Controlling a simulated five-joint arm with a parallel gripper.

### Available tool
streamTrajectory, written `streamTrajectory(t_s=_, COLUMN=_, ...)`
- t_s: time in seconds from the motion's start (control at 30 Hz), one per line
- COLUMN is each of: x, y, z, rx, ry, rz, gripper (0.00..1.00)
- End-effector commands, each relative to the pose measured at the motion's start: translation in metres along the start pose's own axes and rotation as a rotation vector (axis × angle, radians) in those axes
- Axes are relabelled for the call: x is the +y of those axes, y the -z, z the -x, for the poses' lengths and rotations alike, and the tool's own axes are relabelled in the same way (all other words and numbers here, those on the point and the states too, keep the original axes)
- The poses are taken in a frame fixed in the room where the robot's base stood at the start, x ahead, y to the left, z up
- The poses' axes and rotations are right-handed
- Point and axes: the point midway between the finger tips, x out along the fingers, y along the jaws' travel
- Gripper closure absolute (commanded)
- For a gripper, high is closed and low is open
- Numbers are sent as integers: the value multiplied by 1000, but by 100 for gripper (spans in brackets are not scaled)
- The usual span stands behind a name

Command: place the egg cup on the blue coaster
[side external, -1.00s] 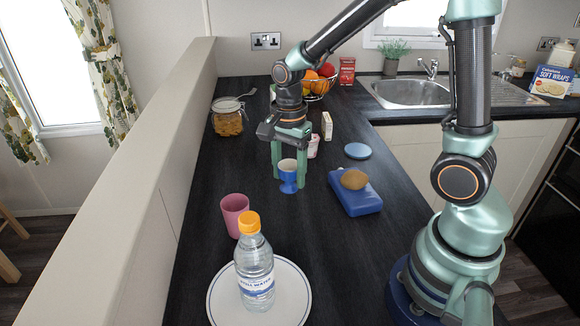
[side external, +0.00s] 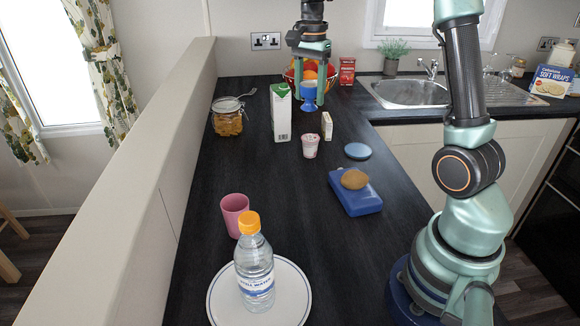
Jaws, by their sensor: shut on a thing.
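The blue egg cup (side external: 308,97) is between the fingers of my gripper (side external: 309,92). My gripper is shut on it and holds it upright above the counter, in front of the fruit bowl. The blue coaster (side external: 358,151) is a light blue disc lying flat and bare on the dark counter, nearer the camera and to the right of the cup. Cup and coaster are well apart.
A milk carton (side external: 281,113), a small box (side external: 327,126) and a yogurt pot (side external: 310,146) stand left of the coaster. A blue box (side external: 355,195) with a brown potato-like thing (side external: 354,179) lies in front. A pink cup (side external: 235,213) and a bottle (side external: 254,265) stand nearer.

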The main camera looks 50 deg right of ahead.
Motion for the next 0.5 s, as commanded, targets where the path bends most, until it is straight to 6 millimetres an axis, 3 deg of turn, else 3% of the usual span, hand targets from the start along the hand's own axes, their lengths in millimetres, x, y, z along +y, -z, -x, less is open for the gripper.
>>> streamTrajectory(t_s=0.03, x=0, y=29, z=-1, rx=-1, ry=-2, rz=-15, gripper=98)
streamTrajectory(t_s=0.1, x=2, y=63, z=0, rx=-1, ry=-2, rz=-22, gripper=98)
streamTrajectory(t_s=0.3, x=22, y=152, z=-4, rx=-2, ry=-2, rz=-34, gripper=98)
streamTrajectory(t_s=0.5, x=46, y=206, z=-7, rx=-1, ry=0, rz=-39, gripper=98)
